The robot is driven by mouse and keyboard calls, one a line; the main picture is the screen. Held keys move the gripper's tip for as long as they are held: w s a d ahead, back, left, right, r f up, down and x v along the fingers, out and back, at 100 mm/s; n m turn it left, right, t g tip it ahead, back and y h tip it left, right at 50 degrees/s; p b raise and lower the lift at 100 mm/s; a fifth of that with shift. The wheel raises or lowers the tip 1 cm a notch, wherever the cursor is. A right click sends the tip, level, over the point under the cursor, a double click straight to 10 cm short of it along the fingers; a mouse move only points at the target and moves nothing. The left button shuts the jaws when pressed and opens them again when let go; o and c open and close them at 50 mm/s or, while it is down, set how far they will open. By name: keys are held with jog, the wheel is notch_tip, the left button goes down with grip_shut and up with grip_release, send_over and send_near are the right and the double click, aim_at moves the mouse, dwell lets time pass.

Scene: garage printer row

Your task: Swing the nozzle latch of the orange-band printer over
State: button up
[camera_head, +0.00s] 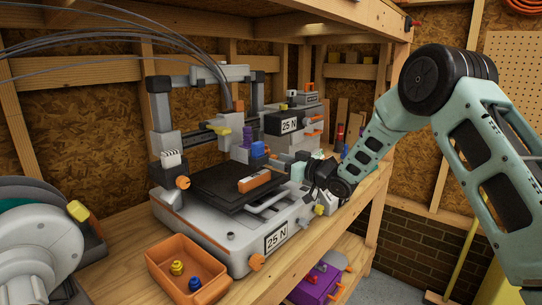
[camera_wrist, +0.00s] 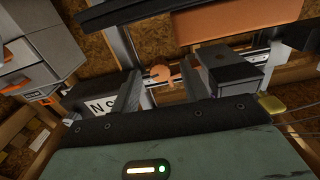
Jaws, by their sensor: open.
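The printer (camera_head: 215,232) is a grey-white machine on the wooden bench, with a "25 N" label on its front and a dark bed. My gripper (camera_head: 284,164) reaches in from the right, beside the print head. In the wrist view my gripper (camera_wrist: 172,85) is open, its two dark fingers apart. A small orange lever-like part (camera_wrist: 160,73) shows between and beyond the fingers; I cannot tell whether they touch it. It may be the nozzle latch.
An orange tray (camera_head: 160,262) with a yellow and a blue piece stands at the bench's front. A grey spool unit (camera_head: 35,255) is at the left. A purple box (camera_head: 318,284) is below. Shelf posts stand near my arm.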

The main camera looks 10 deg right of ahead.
jog(key=shift+x, duration=2)
grip_shut()
